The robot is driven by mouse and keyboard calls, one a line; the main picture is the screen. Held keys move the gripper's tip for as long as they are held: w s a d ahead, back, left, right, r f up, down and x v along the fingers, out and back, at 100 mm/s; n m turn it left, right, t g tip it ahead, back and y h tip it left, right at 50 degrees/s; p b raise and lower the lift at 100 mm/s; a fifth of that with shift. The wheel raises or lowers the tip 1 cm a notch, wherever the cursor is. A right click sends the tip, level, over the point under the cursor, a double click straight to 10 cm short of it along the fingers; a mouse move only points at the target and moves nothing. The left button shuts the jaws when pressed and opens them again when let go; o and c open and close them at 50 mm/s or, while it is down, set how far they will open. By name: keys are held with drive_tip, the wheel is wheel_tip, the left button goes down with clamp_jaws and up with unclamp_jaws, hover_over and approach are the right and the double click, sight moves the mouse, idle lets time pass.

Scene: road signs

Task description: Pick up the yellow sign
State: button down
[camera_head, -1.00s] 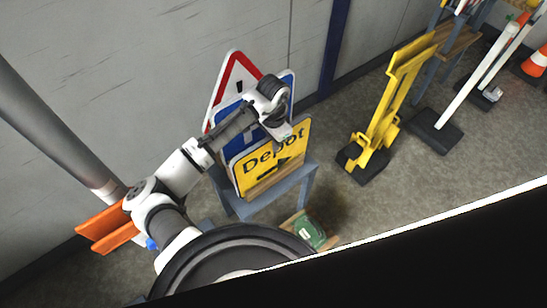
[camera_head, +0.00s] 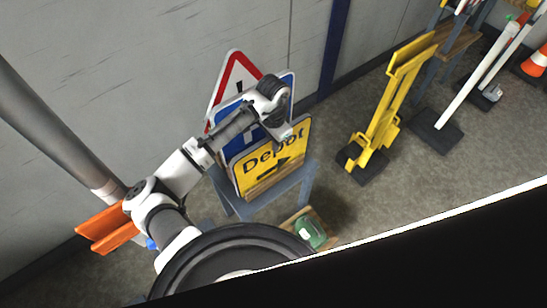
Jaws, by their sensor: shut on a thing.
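The yellow sign (camera_head: 272,162) reads "Depot" with a black arrow pointing right. It stands tilted at the front of a stack of signs on a grey-blue stand (camera_head: 247,207). My gripper (camera_head: 286,136) is at the sign's upper edge, shut on it; the fingertips are small and partly hidden by my wrist. Behind it are a blue sign (camera_head: 226,118) and a white triangular sign with a red border (camera_head: 232,65), both partly covered by my arm.
A yellow folding barrier (camera_head: 385,105) stands to the right. Orange parts (camera_head: 104,229) are at the left by a grey pole (camera_head: 55,125). A green object (camera_head: 311,231) lies on a wooden piece below the stand.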

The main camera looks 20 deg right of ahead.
drive_tip(key=shift+r, duration=0.1)
idle(0.3)
wheel_tip(320, 180, up, 20)
drive_tip(key=b, duration=0.2)
idle(0.4)
idle(1.3)
wheel_tip(320, 180, down, 20)
drive_tip(key=p, duration=0.2)
drive_tip(key=shift+r+p, duration=0.1)
drive_tip(key=shift+p, duration=0.2)
drive_tip(key=shift+f, duration=0.2)
drive_tip(key=c, duration=1.4)
unclamp_jaws()
drive_tip(key=shift+b, duration=0.3)
wheel_tip(320, 180, up, 14)
drive_tip(key=b, duration=0.2)
drive_tip(key=shift+s+d, duration=0.25)
drive_tip(key=shift+f, duration=0.1)
